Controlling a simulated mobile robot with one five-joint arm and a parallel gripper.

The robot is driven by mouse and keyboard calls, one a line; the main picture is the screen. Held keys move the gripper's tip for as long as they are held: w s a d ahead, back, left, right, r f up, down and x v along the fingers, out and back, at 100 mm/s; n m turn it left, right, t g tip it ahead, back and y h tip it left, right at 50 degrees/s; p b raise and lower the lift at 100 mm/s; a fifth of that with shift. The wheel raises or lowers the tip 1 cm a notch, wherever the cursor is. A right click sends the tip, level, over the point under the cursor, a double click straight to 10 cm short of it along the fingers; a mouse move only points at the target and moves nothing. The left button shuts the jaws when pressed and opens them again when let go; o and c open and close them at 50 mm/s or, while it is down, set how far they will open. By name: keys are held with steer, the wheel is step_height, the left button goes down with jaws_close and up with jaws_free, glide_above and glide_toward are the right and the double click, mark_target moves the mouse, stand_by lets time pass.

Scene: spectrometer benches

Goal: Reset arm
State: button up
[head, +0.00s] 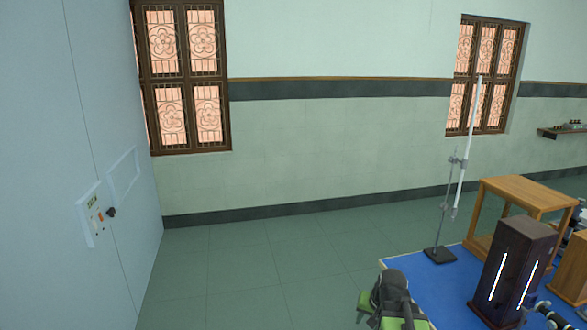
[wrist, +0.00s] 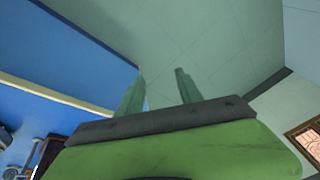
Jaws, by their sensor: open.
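My gripper (wrist: 162,92) shows in the wrist view as a green body with a dark bar and two greenish fingers. The fingers stand apart with nothing between them, so it is open and empty. Floor and the edge of the blue bench top lie behind the fingers. In the head view my arm's dark and green end shows at the bottom, right of centre, in front of the blue bench's left edge. Its fingertips cannot be made out there.
A blue-topped bench (head: 440,283) at lower right carries a stand (head: 440,255) with a tilted white tube (head: 467,150), a dark box with two bright strips (head: 512,268) and a wooden frame (head: 525,190). A pale cabinet (head: 75,200) stands at left. The floor (head: 255,265) between is clear.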

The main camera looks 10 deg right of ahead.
steer(key=s+a+f+n+g, duration=0.15)
steer(key=a+n, duration=0.25)
steer(key=a, duration=1.4)
steer(key=s, duration=0.1)
steer(key=s+n+g, duration=0.1)
steer(key=s, duration=0.1)
steer(key=s+d+g, duration=0.1)
steer(key=s, duration=0.1)
steer(key=shift+s+n+g, duration=0.1)
steer(key=shift+n+g, duration=0.15)
steer(key=shift+n, duration=0.05)
steer(key=shift+c, duration=0.7)
steer(key=shift+d, duration=0.15)
